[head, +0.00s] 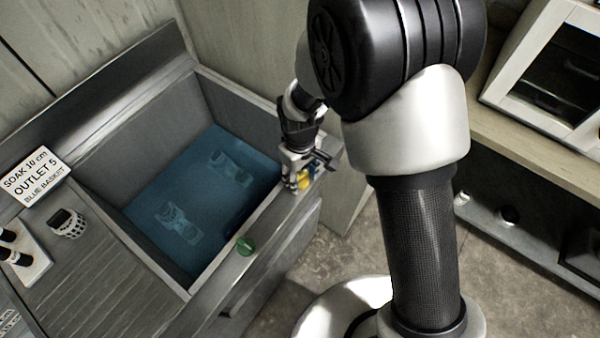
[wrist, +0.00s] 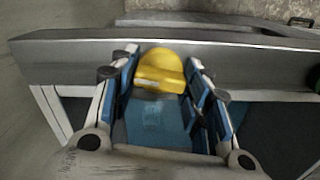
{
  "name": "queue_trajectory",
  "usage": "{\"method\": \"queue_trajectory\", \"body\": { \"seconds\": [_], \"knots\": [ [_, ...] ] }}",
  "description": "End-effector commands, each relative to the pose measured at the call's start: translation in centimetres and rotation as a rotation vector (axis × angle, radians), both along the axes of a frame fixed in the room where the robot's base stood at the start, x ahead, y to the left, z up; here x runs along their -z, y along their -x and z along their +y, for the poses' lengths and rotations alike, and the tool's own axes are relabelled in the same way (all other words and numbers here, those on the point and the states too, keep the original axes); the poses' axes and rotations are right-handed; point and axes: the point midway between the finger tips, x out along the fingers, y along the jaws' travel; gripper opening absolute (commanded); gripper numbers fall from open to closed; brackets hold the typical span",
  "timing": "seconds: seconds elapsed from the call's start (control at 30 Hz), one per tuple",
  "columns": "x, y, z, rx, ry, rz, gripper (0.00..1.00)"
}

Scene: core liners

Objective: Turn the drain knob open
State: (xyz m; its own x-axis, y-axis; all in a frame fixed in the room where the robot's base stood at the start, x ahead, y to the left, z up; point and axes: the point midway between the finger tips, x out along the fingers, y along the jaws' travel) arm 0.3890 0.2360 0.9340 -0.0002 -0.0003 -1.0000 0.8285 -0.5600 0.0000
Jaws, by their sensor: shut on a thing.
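My gripper (head: 300,176) is at the right part of the sink's front rim, pointing down. It is shut on a yellow knob (head: 304,180). In the wrist view the yellow knob (wrist: 161,70) sits between the two blue-padded fingers, with a pale bar mark across its face. The knob's base and its turn angle are hard to tell. A green knob (head: 245,245) stands on the same rim, nearer to me and to the left, apart from my gripper. The sink (head: 235,98) holds blue water with a few pale objects under the surface.
A sign (head: 36,175) reading "SOAK 10 cm, OUTLET 5, BLUE BASKET" stands left of the sink. A small round timer-like device (head: 67,223) lies on the ribbed drainboard (head: 100,285). A shelf unit (head: 540,150) is at the right.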

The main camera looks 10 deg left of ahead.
Motion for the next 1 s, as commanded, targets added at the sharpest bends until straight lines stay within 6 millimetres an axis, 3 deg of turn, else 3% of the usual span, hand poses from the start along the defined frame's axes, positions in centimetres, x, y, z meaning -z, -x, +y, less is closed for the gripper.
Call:
{"method": "queue_trajectory", "body": {
  "seconds": [0.4, 0.97, 1.0],
  "knots": [
    [-0.04, -0.03, 0.02, -0.191, -0.001, -0.001, 0.19],
    [-0.03, -0.03, 0.03, -0.220, 0.000, -0.001, 0.19],
    [-0.03, -0.03, 0.03, -0.220, 0.000, -0.001, 0.45]
  ]
}}
